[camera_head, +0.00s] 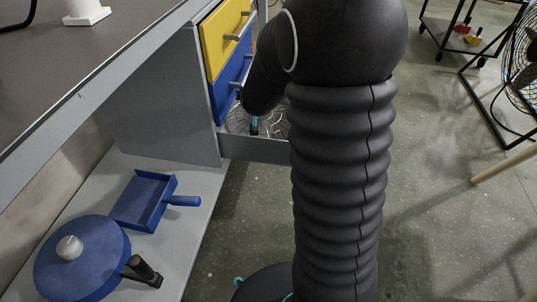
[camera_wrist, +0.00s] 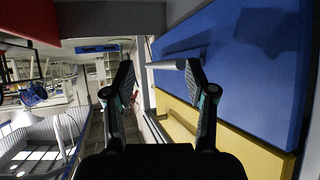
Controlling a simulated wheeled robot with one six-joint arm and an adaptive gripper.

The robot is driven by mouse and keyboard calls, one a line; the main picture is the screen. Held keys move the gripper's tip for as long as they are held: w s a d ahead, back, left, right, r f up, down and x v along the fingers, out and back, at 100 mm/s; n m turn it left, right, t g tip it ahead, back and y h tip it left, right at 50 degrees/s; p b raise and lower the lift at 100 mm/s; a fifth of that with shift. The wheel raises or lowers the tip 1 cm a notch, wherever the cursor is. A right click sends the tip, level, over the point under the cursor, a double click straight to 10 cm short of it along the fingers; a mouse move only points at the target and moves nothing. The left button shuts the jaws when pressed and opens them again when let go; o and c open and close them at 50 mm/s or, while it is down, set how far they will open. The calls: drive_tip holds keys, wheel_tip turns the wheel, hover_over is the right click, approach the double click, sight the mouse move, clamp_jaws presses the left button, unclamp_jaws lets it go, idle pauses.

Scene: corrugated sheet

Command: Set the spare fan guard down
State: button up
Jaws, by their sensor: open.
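A round wire fan guard (camera_head: 237,122) lies in the open bottom drawer (camera_head: 262,149) of the desk in the head view; my arm hides its right part. My gripper (camera_head: 254,128) is mostly hidden behind my arm there, with a dark, teal-marked tip showing over the guard. I cannot tell whether it touches the guard. In the wrist view, my gripper (camera_wrist: 160,80) is open, its fingers spread with no guard between them. The guard does not show in that view.
Above the open drawer are a blue drawer (camera_head: 227,88) and a yellow drawer (camera_head: 224,38), both with handles. A blue dustpan (camera_head: 146,201) and a round blue lidded item (camera_head: 83,262) lie on the low shelf. A fan (camera_head: 520,70) and a cart (camera_head: 463,42) stand right.

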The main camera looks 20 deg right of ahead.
drive_tip(key=s+a+r+n+g+y, duration=0.15)
drive_tip(key=s+a+r, duration=0.25)
drive_tip(key=s, duration=0.5)
drive_tip(key=s+a+r+n+g+y, duration=0.1)
drive_tip(key=s+a+r+y, duration=0.1)
drive_tip(key=s+a+r, duration=0.5)
drive_tip(key=s+d+f+n+g, duration=0.1)
drive_tip(key=s+f+g, duration=0.1)
drive_tip(key=s, duration=1.8)
drive_tip(key=shift+d+f+g+h, duration=0.2)
drive_tip(key=shift+g+h, duration=0.15)
drive_tip(key=shift+g, duration=0.2)
